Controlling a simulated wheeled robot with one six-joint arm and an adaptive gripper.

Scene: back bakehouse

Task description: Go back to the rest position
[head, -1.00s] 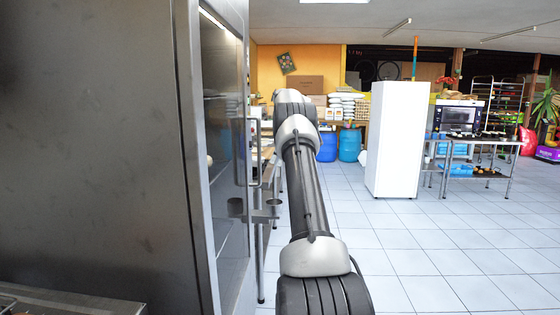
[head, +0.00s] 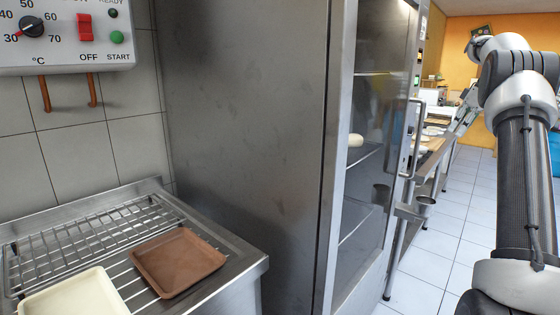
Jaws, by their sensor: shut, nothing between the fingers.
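My arm (head: 525,175) rises along the right side of the head view, bends at a grey joint near the top and reaches away from me. Its far end (head: 482,46) shows near the top right, in front of the orange wall. Nothing held by the arm is visible.
A tall steel cabinet (head: 250,130) with a glass door (head: 375,150) stands in the middle, left of my arm. At lower left, a steel table with a wire rack (head: 95,235) bears a brown tray (head: 178,262) and a cream tray (head: 75,295). Tiled floor (head: 440,245) is clear right of the cabinet.

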